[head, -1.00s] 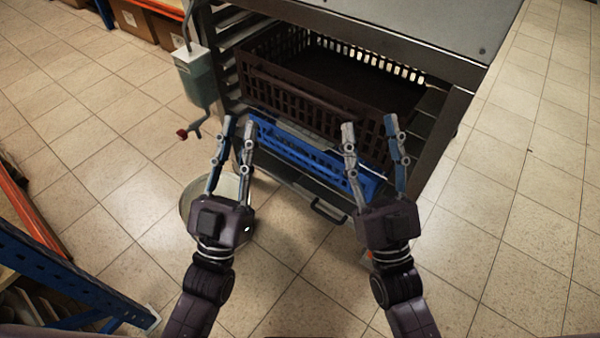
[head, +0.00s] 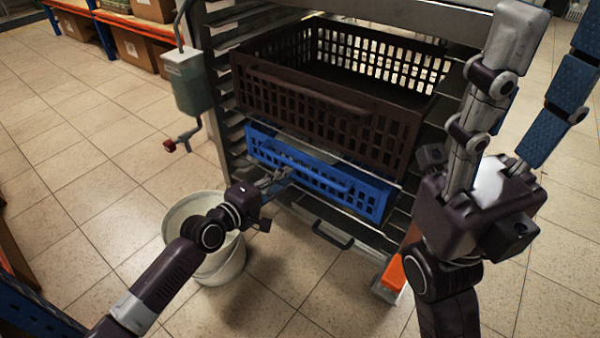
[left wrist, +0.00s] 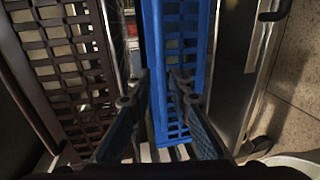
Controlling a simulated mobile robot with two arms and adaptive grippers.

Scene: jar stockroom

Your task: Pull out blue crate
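The blue crate (head: 322,178) sits in the metal rack, below a dark brown crate (head: 310,105). Its slotted front and front handle face me. My left gripper (head: 283,177) is at the left part of that front. In the left wrist view the blue crate (left wrist: 181,30) appears on its side. The two fingers of my left gripper (left wrist: 160,78) are spread, with one at the crate's rim edge and one over its front face. I cannot tell whether they touch it. My right gripper (head: 555,40) is raised, open and empty, right of the rack.
A white bucket (head: 218,262) stands on the floor beneath my left arm. A drawer-like black handle (head: 332,236) is below the blue crate. A green-grey box with a red-tipped lever (head: 185,80) hangs at the rack's left. An orange block (head: 393,273) is at lower right.

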